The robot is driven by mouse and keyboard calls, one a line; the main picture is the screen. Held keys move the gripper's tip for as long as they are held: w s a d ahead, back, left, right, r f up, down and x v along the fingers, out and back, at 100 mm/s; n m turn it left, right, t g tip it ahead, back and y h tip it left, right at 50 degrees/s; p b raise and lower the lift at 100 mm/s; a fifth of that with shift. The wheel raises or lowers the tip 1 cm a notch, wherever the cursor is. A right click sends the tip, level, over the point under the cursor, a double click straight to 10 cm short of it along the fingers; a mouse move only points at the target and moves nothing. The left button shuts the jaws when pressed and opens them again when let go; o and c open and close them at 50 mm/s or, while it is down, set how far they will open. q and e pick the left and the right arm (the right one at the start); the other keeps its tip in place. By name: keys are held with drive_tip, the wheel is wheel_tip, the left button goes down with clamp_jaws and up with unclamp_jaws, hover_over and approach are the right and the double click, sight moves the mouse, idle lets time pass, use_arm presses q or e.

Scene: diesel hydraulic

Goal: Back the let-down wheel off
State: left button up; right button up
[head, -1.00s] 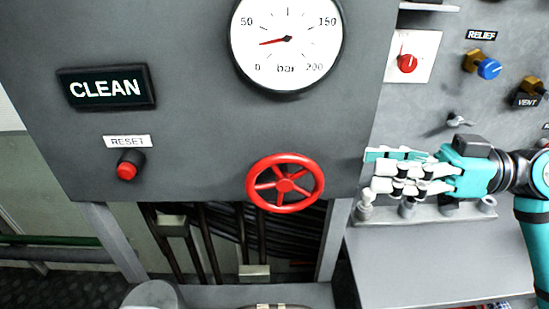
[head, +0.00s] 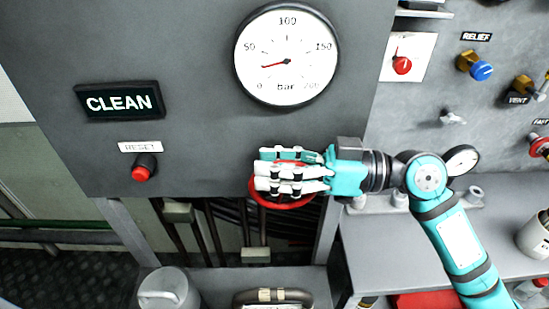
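The red spoked let-down wheel (head: 283,205) is on the lower edge of the grey panel, below the gauge. My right gripper (head: 268,176) reaches in from the right and lies across the wheel, hiding its hub and most of its spokes. Its fingers point left, roughly straight. I cannot tell whether they touch the rim or how wide they are apart. The pressure gauge (head: 287,85) has its red needle between 0 and 50 bar. My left gripper is not in view.
A lit CLEAN sign (head: 120,101) and a red RESET button (head: 144,168) are left of the wheel. The RELIEF valve (head: 476,66) and VENT valve (head: 521,90) are on the right panel. A grey ledge (head: 380,255) and a grey canister (head: 166,290) are below.

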drive_tip(key=shift+c, duration=0.3)
clamp_jaws()
idle(1.2)
drive_tip(key=shift+o, duration=0.3)
unclamp_jaws()
drive_tip(key=shift+w+d, duration=0.1)
drive_tip(key=s+d, duration=0.1)
drive_tip(key=d, duration=1.1)
drive_tip(key=shift+s, duration=0.25)
